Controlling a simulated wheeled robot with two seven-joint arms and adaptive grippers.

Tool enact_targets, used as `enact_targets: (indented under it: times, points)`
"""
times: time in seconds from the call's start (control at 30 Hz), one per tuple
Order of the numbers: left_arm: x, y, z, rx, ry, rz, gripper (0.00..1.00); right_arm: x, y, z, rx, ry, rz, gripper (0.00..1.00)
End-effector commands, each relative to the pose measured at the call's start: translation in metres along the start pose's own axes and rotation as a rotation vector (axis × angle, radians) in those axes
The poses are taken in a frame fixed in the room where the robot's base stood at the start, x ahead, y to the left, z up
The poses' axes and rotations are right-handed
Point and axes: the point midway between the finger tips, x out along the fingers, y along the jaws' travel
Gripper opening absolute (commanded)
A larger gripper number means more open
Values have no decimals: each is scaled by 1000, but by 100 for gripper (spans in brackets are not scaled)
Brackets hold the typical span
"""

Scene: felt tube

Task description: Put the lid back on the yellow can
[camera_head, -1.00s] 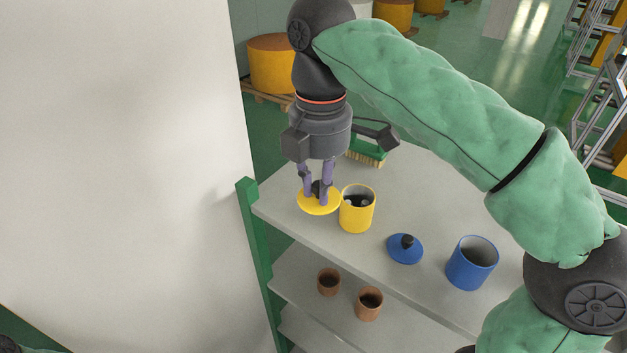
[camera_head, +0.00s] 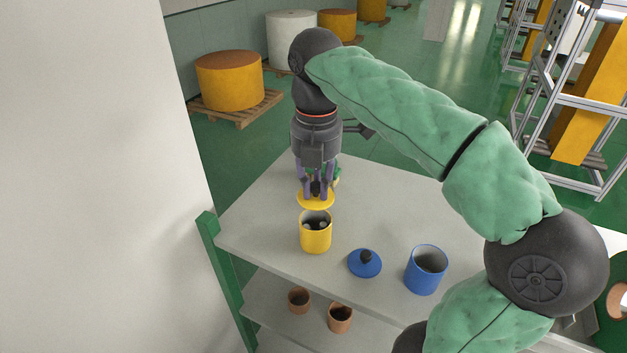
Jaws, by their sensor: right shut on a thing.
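The yellow can (camera_head: 316,238) stands upright and open on the top board of the shelf, with dark and pale things inside. My right gripper (camera_head: 316,192) is shut on the dark knob of the yellow lid (camera_head: 316,201). The lid is held roughly level, above the can and toward its far rim in the picture. A gap shows between lid and can, and the can's mouth is still partly visible. My left gripper is not in view.
A blue lid (camera_head: 365,263) with a dark knob lies on the board, and an open blue can (camera_head: 426,270) stands right of it. Two brown cups (camera_head: 340,318) are on the lower shelf. A green brush (camera_head: 336,175) is partly hidden behind my gripper. A white wall fills the left.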

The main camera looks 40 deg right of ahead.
Motion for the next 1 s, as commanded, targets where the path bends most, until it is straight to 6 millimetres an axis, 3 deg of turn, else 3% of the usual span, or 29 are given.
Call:
enact_targets:
  times: [0.6,1.0]
  points:
    - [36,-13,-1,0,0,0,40,51,0,0,1,0,1,0]
    - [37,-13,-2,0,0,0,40,53,0,0,1,0,1,0]
